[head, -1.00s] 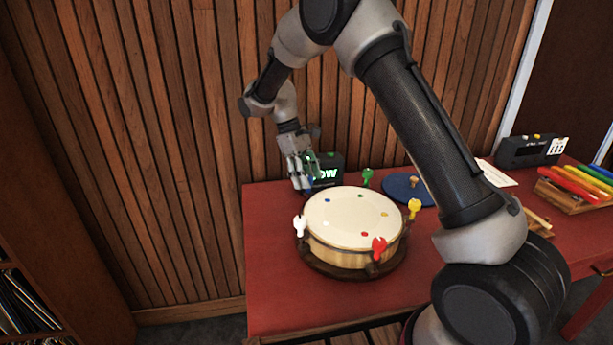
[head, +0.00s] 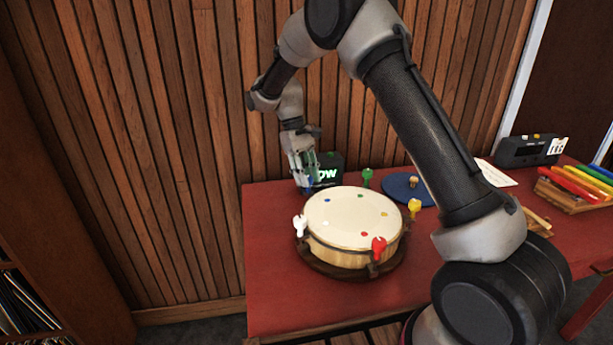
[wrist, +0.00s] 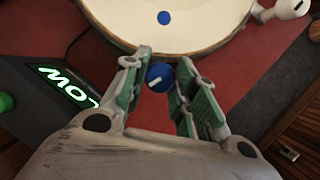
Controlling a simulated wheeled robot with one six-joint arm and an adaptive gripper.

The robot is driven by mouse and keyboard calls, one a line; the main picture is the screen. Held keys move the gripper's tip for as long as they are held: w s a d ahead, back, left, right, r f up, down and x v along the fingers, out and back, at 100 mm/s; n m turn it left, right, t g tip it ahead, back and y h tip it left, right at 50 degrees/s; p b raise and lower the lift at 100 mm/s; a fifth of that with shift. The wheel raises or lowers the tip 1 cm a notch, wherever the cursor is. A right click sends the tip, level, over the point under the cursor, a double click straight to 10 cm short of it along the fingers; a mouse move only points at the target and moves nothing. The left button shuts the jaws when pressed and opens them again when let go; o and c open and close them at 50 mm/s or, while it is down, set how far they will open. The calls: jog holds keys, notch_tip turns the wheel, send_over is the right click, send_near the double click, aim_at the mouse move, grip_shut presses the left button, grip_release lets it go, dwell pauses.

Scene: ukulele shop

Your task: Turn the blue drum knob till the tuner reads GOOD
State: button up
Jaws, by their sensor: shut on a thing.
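The drum (head: 352,220) stands on the red table with white, red, yellow and green knobs around its rim. The blue knob (wrist: 160,77) is at the rim by the back left, with a white mark on its top. My gripper (wrist: 160,84) is around the blue knob, shut on it, with one finger on either side. In the head view my gripper (head: 308,184) hides most of the knob. The tuner (head: 328,170) is a dark box behind the drum. Its green display (wrist: 68,86) reads LOW in the wrist view; my gripper partly covers it in the head view.
The white knob (head: 300,226) is at the drum's left and the green knob (head: 367,177) at its back. A blue disc (head: 400,190) lies to the right. A dark device (head: 528,151) and colored bars (head: 580,184) are farther right. The wooden wall is close behind.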

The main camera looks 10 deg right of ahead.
jog(key=shift+m+y, duration=0.5)
jog(key=shift+m, duration=0.7)
jog(key=o, duration=1)
jog(key=v, duration=1.2)
jog(key=shift+w, duration=0.2)
